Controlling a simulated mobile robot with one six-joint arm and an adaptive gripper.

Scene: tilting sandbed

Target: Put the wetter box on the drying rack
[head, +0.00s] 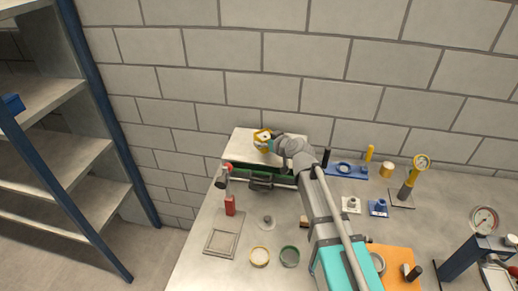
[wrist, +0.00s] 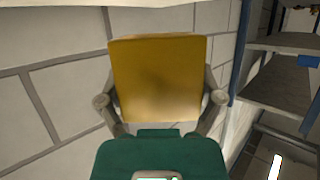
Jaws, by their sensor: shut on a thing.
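My gripper (head: 268,142) is shut on a yellow box (head: 261,136). In the wrist view the yellow box (wrist: 158,75) fills the space between the two grey fingers of my gripper (wrist: 160,98). In the head view the box appears over the pale top of a green-sided bench unit (head: 243,141); I cannot tell whether it touches that top. No thing is clearly recognisable as the drying rack; a flat grey frame (head: 222,243) lies on the table. How wet the box is cannot be seen.
Metal shelving (head: 60,145) with blue posts stands at the left. The table (head: 190,263) holds a red block (head: 230,205), a cream-topped round dish (head: 259,257), a green round dish (head: 289,256) and a blue tray (head: 346,170). Gauges stand at the right. A block wall is behind.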

